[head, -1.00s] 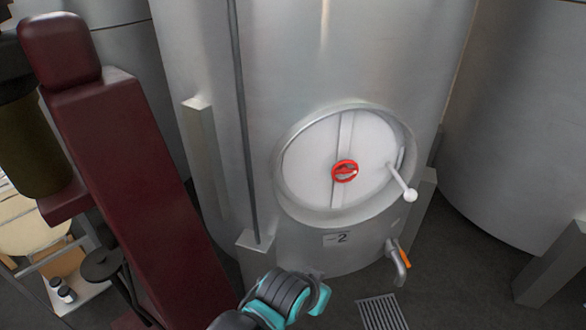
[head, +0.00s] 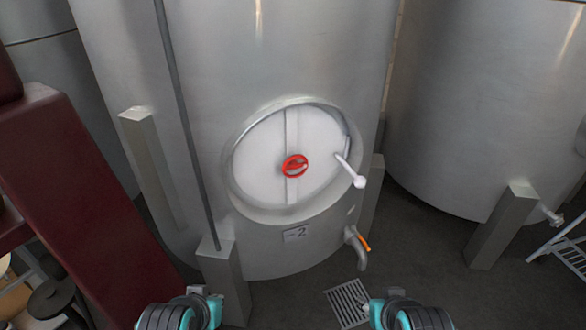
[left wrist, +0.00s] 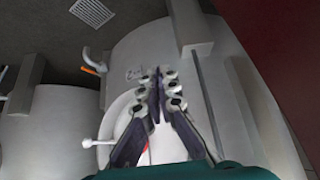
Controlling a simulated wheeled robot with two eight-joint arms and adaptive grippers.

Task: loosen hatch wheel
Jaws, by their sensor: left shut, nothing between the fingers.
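The hatch wheel (head: 295,166) is a small red handwheel at the centre of a round white hatch (head: 262,165) on the front of a steel tank. A white lever with a ball end (head: 359,181) sticks out at the hatch's right side. In the left wrist view, my left gripper (left wrist: 158,73) is shut and empty, its dark fingers together in front of the hatch (left wrist: 117,112). A sliver of red beside the fingers may be the wheel, which is otherwise hidden there. The gripper is apart from the wheel in the head view. My right gripper's fingers are out of view.
A tap with an orange handle (head: 357,246) sticks out below the hatch, near a floor drain grate (head: 348,303). A tank leg (head: 222,277) stands at the lower left. A dark red machine (head: 60,190) fills the left. Another tank (head: 470,120) stands right.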

